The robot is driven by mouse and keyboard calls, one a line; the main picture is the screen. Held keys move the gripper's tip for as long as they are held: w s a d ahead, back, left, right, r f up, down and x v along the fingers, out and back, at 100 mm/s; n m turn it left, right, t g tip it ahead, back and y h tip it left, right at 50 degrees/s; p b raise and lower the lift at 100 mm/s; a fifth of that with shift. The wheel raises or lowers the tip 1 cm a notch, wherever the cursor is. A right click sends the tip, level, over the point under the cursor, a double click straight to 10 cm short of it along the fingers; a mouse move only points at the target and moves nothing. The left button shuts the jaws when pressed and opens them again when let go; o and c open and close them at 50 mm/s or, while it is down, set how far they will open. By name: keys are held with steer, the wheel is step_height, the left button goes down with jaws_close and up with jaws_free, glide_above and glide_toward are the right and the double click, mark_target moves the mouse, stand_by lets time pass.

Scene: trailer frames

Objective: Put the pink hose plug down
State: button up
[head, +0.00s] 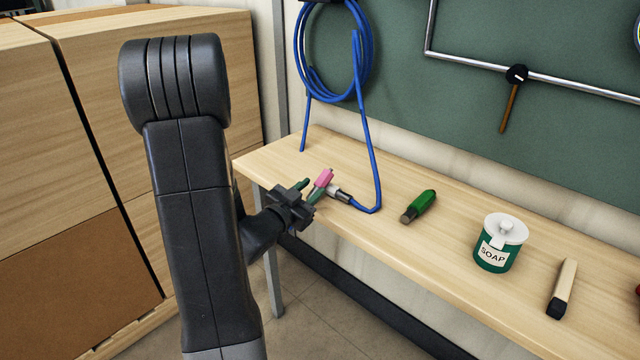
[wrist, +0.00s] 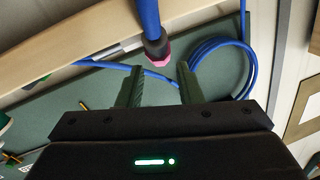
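The pink hose plug (head: 324,177) is at the left end of the bench, with a grey collar and blue hose behind it. In the wrist view the plug (wrist: 158,50) shows just beyond my fingertips, in line with the gap between them. My gripper (head: 308,190) has dark green fingers. In the wrist view my gripper (wrist: 160,67) is open, with clear space on both sides of the plug. One finger partly covers the plug in the head view. I cannot tell whether the plug touches the bench top.
The wooden bench (head: 440,240) holds a green-handled tool (head: 419,206), a soap tin (head: 497,249) and a wooden-handled item with a black end (head: 562,288). The blue hose (head: 372,150) runs up to a coil on the green wall panel (head: 480,120). Wooden cabinets (head: 190,80) stand left.

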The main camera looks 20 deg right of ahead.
mark_target(320, 182)
steer(key=x, duration=0.6)
steer(key=shift+w+d+p, duration=0.1)
steer(key=shift+d+p, duration=0.15)
steer(key=shift+p, duration=0.15)
steer(key=c, duration=0.6)
